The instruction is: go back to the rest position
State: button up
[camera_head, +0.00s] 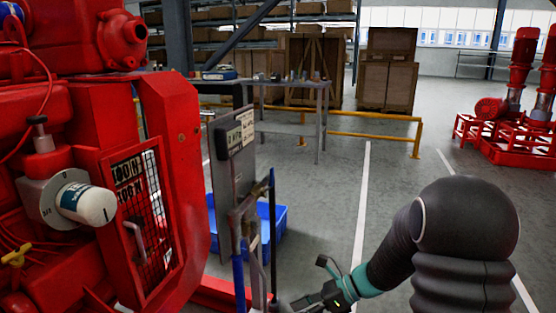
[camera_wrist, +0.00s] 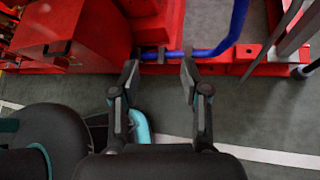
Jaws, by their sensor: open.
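My gripper (camera_wrist: 160,76) is open in the wrist view, with its two dark fingers apart. Nothing is held between them. A blue bar (camera_wrist: 215,50) runs across just beyond the fingertips along a red base frame (camera_wrist: 240,58). I cannot tell whether the fingers touch it. In the head view my gripper (camera_head: 290,304) is low at the bottom centre, at the end of my dark arm, partly cut off by the frame edge. It is near the foot of the grey panel stand (camera_head: 233,165).
The red diesel pumpset (camera_head: 185,170) fills the left, with a white filter (camera_head: 88,204) on it. A blue bin (camera_head: 280,218) sits behind the stand. A workbench (camera_head: 285,84), yellow rail (camera_head: 375,116) and crates (camera_head: 388,85) stand farther back. Floor at centre right is clear.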

jog(key=s+d+r+n+h, duration=0.2)
jog(key=s+d+n+h, duration=0.2)
jog(key=s+n, duration=0.3)
jog(key=s+d+r+n+h, duration=0.3)
jog(key=s+n+h, duration=0.15)
jog(key=n, duration=0.45)
jog(key=s+d+r+n+t+h, duration=0.3)
jog(key=s+r+n+t, duration=0.2)
jog(key=s+r, duration=0.4)
jog(key=shift+d+r+n+t, duration=0.3)
jog(key=shift+r+n, duration=0.1)
jog(key=shift+r, duration=0.45)
